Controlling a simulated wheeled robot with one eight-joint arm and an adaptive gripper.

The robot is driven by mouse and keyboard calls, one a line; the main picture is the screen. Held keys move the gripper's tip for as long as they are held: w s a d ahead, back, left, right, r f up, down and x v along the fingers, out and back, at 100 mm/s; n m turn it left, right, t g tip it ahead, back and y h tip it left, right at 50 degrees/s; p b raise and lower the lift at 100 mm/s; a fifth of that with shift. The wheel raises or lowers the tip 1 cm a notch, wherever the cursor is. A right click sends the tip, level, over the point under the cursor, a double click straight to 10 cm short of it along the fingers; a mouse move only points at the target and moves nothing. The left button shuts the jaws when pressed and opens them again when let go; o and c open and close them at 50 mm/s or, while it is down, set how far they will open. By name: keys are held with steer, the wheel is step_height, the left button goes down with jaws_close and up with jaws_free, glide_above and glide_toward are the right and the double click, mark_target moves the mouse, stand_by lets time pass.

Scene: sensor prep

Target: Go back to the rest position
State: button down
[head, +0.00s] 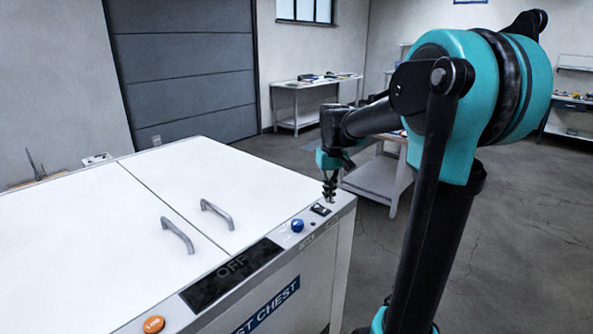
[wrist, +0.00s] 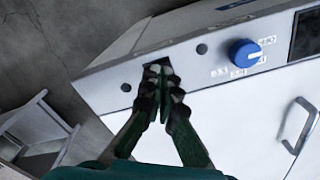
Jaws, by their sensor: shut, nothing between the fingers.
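My gripper (head: 329,198) is shut and empty, pointing down at the right front corner of the white test chest (head: 110,222). In the wrist view my gripper (wrist: 161,68) has its fingertips together over a small dark switch (wrist: 158,62) on the chest's panel. The switch also shows in the head view (head: 320,210), just below the fingertips. I cannot tell whether the tips touch it. A blue knob (head: 297,225) sits beside the switch; it also shows in the wrist view (wrist: 244,53). The dark display (head: 232,273) reads OFF.
Two grey handles (head: 178,235) (head: 216,213) stand up from the chest lids. An orange button (head: 154,324) is at the panel's near end. A white table (head: 380,176) stands behind my arm, and another table (head: 316,84) is by the back wall. The floor at right is clear.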

steer(key=s+d+f+m+t, duration=0.1)
steer(key=s+f, duration=0.7)
steer(key=s, duration=0.2)
steer(key=s+d+f+m+t, duration=0.1)
steer(key=s+d+f+t, duration=0.1)
steer(key=s+f, duration=0.6)
steer(key=s, duration=0.2)
steer(key=shift+s+d+m+t, duration=0.15)
steer(key=shift+s+m+t, duration=0.15)
steer(key=shift+s, duration=0.05)
